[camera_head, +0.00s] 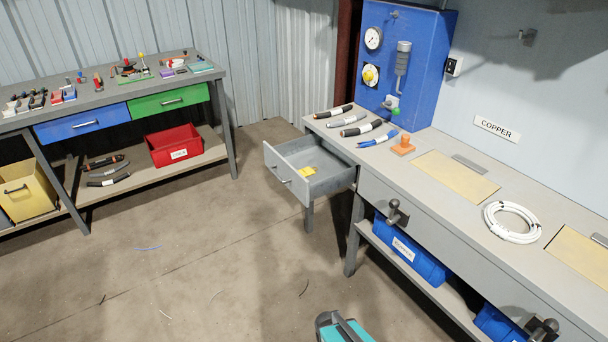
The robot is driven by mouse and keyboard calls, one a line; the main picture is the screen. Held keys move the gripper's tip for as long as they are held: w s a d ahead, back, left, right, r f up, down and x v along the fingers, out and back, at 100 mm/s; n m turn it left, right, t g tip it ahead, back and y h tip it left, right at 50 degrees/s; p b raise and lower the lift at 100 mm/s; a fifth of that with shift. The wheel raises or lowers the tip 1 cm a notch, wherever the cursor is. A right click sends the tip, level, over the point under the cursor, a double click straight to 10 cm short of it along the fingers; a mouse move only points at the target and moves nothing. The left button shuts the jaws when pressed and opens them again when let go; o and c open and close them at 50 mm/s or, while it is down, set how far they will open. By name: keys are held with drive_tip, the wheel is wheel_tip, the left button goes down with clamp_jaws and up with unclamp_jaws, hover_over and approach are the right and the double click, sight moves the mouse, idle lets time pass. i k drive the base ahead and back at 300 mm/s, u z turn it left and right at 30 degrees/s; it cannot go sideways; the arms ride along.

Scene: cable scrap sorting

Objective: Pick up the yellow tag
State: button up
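The yellow tag (307,171) is a small yellow piece lying inside an open grey drawer (285,172). The drawer is pulled out from the left end of the grey workbench on the right. The tag lies on the drawer floor near its front right part, with nothing seen on top of it. I do not see my gripper in this view.
Cable pieces (361,128) and an orange stamp-like object (403,145) lie on the workbench (440,145) above the drawer. A white cable coil (512,222) lies farther right. Another bench (110,95) stands at left. The floor before the drawer is mostly clear.

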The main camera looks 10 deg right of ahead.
sight(307, 171)
drive_tip(key=z, duration=0.6)
drive_tip(key=i, duration=1.2)
drive_tip(key=z, duration=0.3)
drive_tip(key=k, duration=0.2)
drive_tip(key=u, duration=3.1)
